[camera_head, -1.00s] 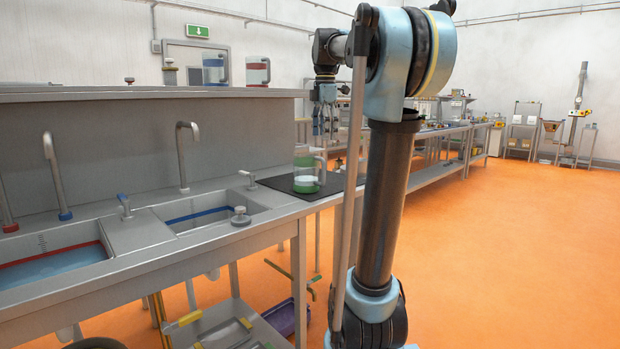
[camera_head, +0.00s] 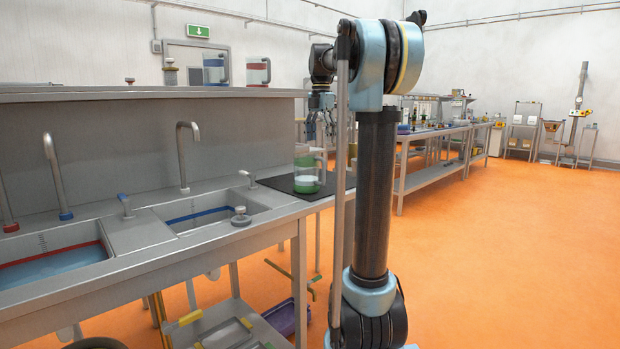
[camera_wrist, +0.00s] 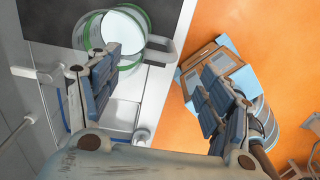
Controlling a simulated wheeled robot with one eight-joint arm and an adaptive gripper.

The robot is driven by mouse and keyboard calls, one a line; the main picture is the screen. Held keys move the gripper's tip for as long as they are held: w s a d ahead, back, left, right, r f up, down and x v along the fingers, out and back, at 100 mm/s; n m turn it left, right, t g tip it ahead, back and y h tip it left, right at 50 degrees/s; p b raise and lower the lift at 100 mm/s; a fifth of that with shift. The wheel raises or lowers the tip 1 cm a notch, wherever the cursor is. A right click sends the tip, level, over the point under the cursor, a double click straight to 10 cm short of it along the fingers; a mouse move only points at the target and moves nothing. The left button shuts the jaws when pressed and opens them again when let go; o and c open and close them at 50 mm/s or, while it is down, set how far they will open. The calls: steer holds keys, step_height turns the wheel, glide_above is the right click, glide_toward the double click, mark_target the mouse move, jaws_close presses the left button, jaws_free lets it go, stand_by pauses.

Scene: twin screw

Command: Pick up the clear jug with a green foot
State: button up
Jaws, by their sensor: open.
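The clear jug with a green foot (camera_head: 304,181) stands upright on a dark mat at the right end of the sink counter, with white contents low inside. In the wrist view the jug (camera_wrist: 125,28) shows from above at the top left, its handle pointing right. My gripper (camera_head: 319,126) is above and slightly right of the jug in the head view. In the wrist view my gripper (camera_wrist: 162,70) is open and empty, its left finger overlapping the jug's lower edge and its right finger over the floor. I cannot tell whether the left finger touches the jug.
The dark mat (camera_head: 283,183) lies at the counter's end, beside a sink basin with a blue line (camera_head: 205,214). A tap (camera_head: 181,150) rises behind it. Two clear jugs, one blue-marked (camera_head: 214,72) and one red-marked (camera_head: 258,72), stand on the upper shelf. Orange floor is open to the right.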

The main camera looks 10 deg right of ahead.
glide_toward(311, 173)
steer(key=shift+s+d+f, duration=0.15)
steer(key=shift+d+f, duration=0.35)
steer(key=shift+f, duration=0.4)
steer(key=shift+s+d+f, duration=0.15)
steer(key=shift+d+f, duration=0.3)
steer(key=shift+f, duration=0.4)
steer(key=shift+s+d+f, duration=0.15)
steer(key=shift+d+f, duration=0.35)
steer(key=shift+f, duration=0.4)
steer(key=c, duration=1.7)
